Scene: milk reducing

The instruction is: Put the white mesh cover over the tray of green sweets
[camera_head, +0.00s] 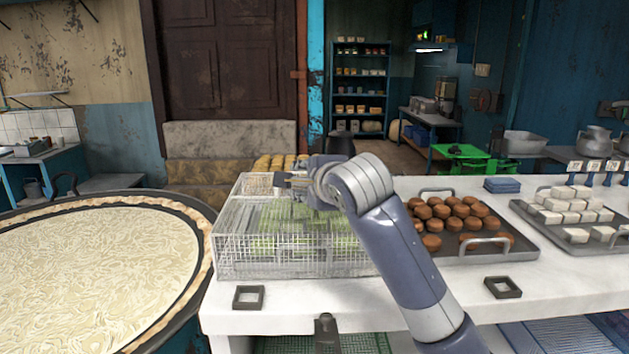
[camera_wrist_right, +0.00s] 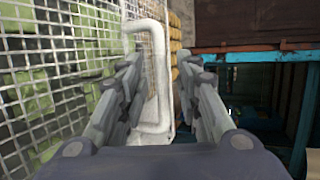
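The white mesh cover (camera_head: 275,262) is a wire box on the counter at the left. Green sweets (camera_head: 310,222) show through its wires, so it stands around and over them; the tray under them is mostly hidden. In the right wrist view the mesh (camera_wrist_right: 62,62) fills the left side with green behind it. My right gripper (camera_head: 292,182) is at the cover's far top edge. In the wrist view its fingers (camera_wrist_right: 163,62) are apart, with a white bar handle (camera_wrist_right: 160,75) between them. I cannot tell whether a finger touches the handle.
A tray of brown sweets (camera_head: 515,252) and a tray of white sweets (camera_head: 610,242) stand to the right. A large round pan (camera_head: 110,270) is at the left. Small dark square frames (camera_head: 248,297) lie on the front counter edge (camera_head: 380,312).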

